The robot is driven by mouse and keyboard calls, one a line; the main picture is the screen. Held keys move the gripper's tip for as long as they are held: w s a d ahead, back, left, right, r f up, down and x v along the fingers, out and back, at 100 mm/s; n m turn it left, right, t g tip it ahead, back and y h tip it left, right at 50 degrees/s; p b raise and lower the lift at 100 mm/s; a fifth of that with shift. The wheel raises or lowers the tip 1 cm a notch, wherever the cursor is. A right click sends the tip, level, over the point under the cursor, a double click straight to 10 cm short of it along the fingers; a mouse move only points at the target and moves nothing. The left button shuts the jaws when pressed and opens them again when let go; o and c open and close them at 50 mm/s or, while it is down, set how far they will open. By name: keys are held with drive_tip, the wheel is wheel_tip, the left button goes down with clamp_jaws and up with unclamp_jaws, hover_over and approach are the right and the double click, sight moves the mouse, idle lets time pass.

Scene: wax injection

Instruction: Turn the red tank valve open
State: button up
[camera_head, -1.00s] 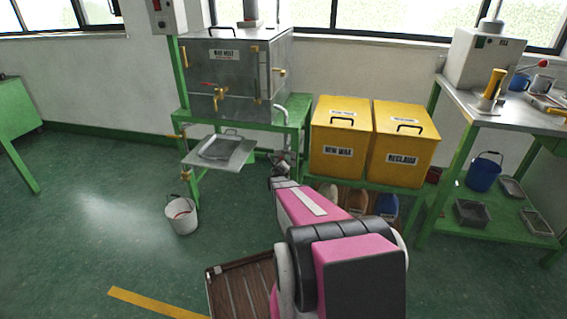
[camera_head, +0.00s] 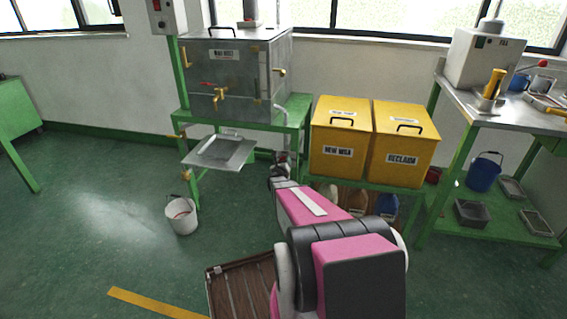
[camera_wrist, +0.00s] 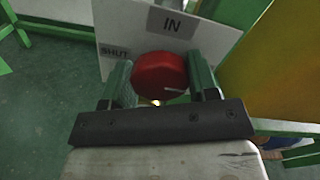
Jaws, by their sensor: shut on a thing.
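In the wrist view, the red valve knob (camera_wrist: 158,78) is round and sits in front of a white plate (camera_wrist: 118,35). The plate is marked IN at the top and SHUT at the left. A white mark on the knob points to the right. My gripper (camera_wrist: 161,82) has one green finger on each side of the knob and is shut on it. In the head view, my gripper (camera_head: 282,165) reaches in beside the metal wax tank (camera_head: 238,75), low at its right side. The knob is hidden there.
Two yellow bins (camera_head: 338,140) stand close to the right of my gripper. A metal tray (camera_head: 220,152) juts out below the tank's brass tap (camera_head: 219,95). A white bucket (camera_head: 181,214) stands on the floor. The floor at the left is clear.

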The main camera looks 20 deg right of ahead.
drive_tip(key=shift+f, duration=0.1)
drive_tip(key=o, duration=0.9)
drive_tip(key=shift+o, duration=0.2)
drive_tip(key=shift+s+a, duration=0.1)
drive_tip(key=v, duration=1)
drive_tip(key=shift+s+a, duration=0.2)
drive_tip(key=shift+s, duration=0.05)
